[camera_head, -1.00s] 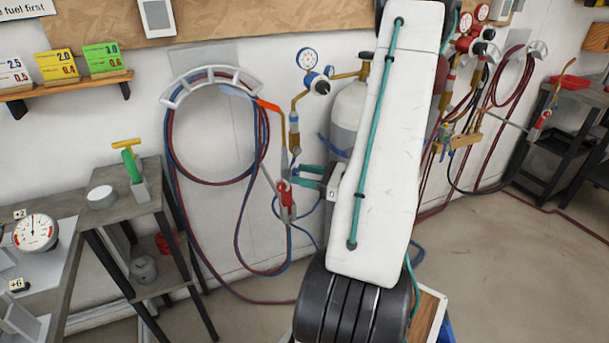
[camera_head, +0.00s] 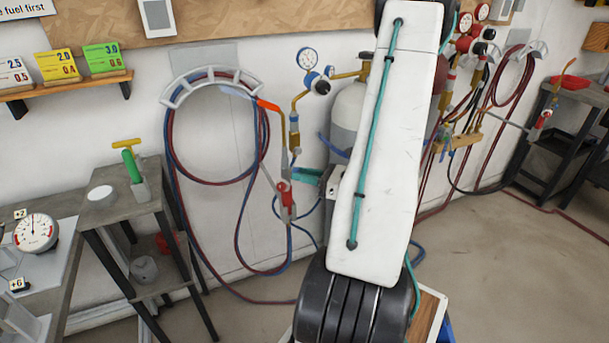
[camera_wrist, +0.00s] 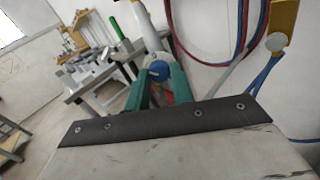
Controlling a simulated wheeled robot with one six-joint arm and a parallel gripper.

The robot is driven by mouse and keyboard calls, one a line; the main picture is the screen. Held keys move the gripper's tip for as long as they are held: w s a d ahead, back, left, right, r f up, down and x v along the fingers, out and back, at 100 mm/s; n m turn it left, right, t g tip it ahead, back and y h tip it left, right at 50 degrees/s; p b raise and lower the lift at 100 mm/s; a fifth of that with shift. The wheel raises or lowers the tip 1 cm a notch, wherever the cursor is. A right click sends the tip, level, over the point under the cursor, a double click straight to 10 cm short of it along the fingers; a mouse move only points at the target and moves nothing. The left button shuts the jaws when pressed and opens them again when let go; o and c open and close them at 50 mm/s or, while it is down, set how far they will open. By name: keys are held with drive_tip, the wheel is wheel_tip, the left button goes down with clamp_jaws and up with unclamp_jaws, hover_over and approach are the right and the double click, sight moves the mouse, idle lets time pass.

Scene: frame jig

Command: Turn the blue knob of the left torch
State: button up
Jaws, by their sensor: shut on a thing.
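The left torch (camera_head: 285,190), with a red body, hangs by the wall near the coiled hoses. In the wrist view its pale grey body (camera_wrist: 146,28) rises behind the blue knob (camera_wrist: 158,69). My gripper (camera_wrist: 158,82) has its two green fingers on either side of the knob, shut on it. In the head view my gripper (camera_head: 299,175) reaches the torch from the right. The knob cannot be made out there.
A white hose hanger (camera_head: 212,82) holds red and blue hoses on the wall. A grey gas cylinder (camera_head: 348,112) with a gauge (camera_head: 307,58) stands behind my arm. A grey stand (camera_head: 115,208) with a green-handled tool is to the left.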

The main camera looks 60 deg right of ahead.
drive_tip(key=m, duration=1)
drive_tip(key=shift+a+m+t+h, duration=0.1)
drive_tip(key=shift+m+t+h, duration=0.2)
drive_tip(key=shift+m, duration=0.3)
drive_tip(key=o, duration=1)
drive_tip(key=shift+s, duration=0.1)
drive_tip(key=v, duration=0.7)
drive_tip(key=shift+s, duration=0.35)
drive_tip(key=shift+f, duration=0.1)
